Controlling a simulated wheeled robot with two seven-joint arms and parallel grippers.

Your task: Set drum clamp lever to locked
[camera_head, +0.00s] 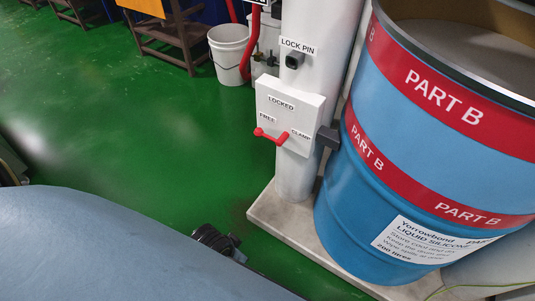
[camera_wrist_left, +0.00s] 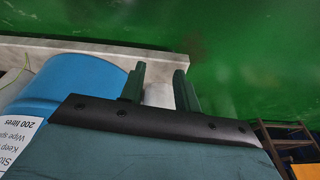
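The clamp box (camera_head: 290,116) is a white panel on the white column in the head view, labelled LOCKED at the top, FREE at left and CLAMP at right. Its red lever (camera_head: 270,136) lies nearly level across the lower part, its knob at the left below FREE. The lever is not at the LOCKED label. My left gripper (camera_wrist_left: 159,87) shows two dark green fingers, apart with nothing gripped, in the left wrist view. It is low near the drum's base, away from the lever. My right gripper is in neither view.
The blue drum (camera_head: 400,130) with red PART B bands stands right of the column on a pale plinth (camera_head: 275,224). A lock pin (camera_head: 293,60) sits above the clamp box. A white bucket (camera_head: 229,53) stands behind. Green floor left of the column is open.

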